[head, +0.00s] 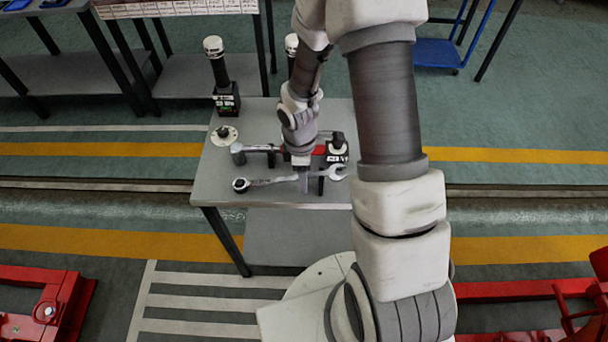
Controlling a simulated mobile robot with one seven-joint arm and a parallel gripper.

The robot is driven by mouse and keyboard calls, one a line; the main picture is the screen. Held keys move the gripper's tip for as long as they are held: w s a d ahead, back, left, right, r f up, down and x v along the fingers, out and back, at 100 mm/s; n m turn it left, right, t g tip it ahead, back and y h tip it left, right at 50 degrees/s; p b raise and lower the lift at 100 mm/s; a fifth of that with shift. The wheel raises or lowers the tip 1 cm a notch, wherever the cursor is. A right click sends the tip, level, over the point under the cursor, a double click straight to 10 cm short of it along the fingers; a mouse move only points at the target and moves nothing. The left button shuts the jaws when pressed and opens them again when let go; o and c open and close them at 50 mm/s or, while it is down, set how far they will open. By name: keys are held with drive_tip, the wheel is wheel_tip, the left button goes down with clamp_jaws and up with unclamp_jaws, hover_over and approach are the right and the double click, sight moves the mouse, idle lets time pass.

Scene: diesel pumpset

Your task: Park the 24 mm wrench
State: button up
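A silver combination wrench (272,181) is near the front edge of the grey table. Its ring end is at the left and its open jaw at the right; I cannot read its size. My gripper (311,183) points down from above at the wrench's right half, close to the open jaw. Its fingers overlap the handle in this view. I cannot tell whether they grip it, or whether the wrench rests on the table or just above it. No parking place marked for the wrench can be made out.
Behind the wrench lie a hammer-like tool (253,149) with a red grip and a black block (337,150). A round white-flanged part (224,135) and a black tool with a white cap (222,80) stand at the left. The table's (215,180) front left is bare.

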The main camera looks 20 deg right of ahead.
wheel_tip(320, 180, up, 18)
drive_tip(key=p, duration=0.3)
drive_tip(key=shift+w+a+f, duration=0.2)
drive_tip(key=shift+a+f, duration=0.05)
drive_tip(key=shift+a, duration=0.2)
idle(0.3)
drive_tip(key=s+r+m+t, duration=0.5)
drive_tip(key=s+r+m, duration=0.9)
drive_tip(key=r, duration=0.5)
drive_tip(key=shift+s+d+t+y, duration=0.15)
drive_tip(key=shift+d+t+y, duration=0.15)
drive_tip(key=shift+d+t, duration=0.1)
